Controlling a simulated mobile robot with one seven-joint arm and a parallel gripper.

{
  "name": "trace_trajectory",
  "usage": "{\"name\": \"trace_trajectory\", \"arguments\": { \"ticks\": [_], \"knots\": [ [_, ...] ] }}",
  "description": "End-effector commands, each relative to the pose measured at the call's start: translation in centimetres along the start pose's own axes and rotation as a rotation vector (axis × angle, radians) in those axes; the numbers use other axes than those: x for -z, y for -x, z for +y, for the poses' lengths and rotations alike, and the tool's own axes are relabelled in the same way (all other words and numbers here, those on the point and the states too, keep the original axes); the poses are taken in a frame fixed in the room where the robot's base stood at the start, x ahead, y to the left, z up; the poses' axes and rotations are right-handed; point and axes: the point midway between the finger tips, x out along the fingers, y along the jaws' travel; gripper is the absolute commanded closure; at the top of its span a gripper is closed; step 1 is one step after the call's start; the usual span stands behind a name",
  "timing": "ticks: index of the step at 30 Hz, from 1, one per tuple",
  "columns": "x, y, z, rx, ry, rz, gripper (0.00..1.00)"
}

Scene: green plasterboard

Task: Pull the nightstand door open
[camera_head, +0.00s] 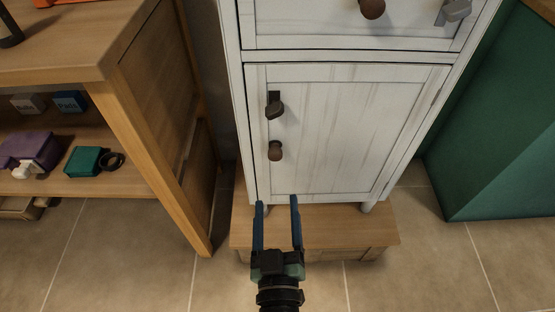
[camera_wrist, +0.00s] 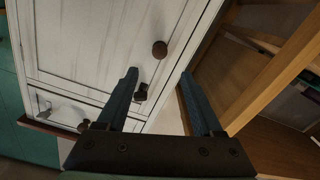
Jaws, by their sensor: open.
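The white nightstand (camera_head: 350,57) stands in the middle of the head view. Its door (camera_head: 345,135) looks shut, flush with the frame. A round brown knob (camera_head: 275,151) sits at the door's left side, with a dark latch-like fitting (camera_head: 274,105) above it. My gripper (camera_head: 277,203) is open and empty, with two blue fingers in front of the door's lower left part, below the knob in the picture. In the wrist view, the knob (camera_wrist: 160,49) lies beyond the fingertips, and the dark fitting (camera_wrist: 141,92) shows between the fingers. I cannot tell the exact gap to the door.
A wooden shelf unit (camera_head: 120,70) stands close on the left with small boxes on it. A drawer with another brown knob (camera_head: 372,8) is above the door. A wooden plinth (camera_head: 320,228) lies under the nightstand. A green panel (camera_head: 490,140) stands right. Tiled floor is clear in front.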

Motion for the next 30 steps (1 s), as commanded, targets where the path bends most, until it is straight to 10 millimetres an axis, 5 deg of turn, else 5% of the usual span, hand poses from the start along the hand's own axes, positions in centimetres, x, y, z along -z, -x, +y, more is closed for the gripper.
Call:
{"name": "trace_trajectory", "arguments": {
  "ticks": [18, 30],
  "knots": [
    [0.0, -10.0, 0.1, -0.002, 0.0, 0.003, 0.32],
    [0.1, -12.0, 0.1, -0.001, -0.001, 0.0, 0.32]
  ]
}}
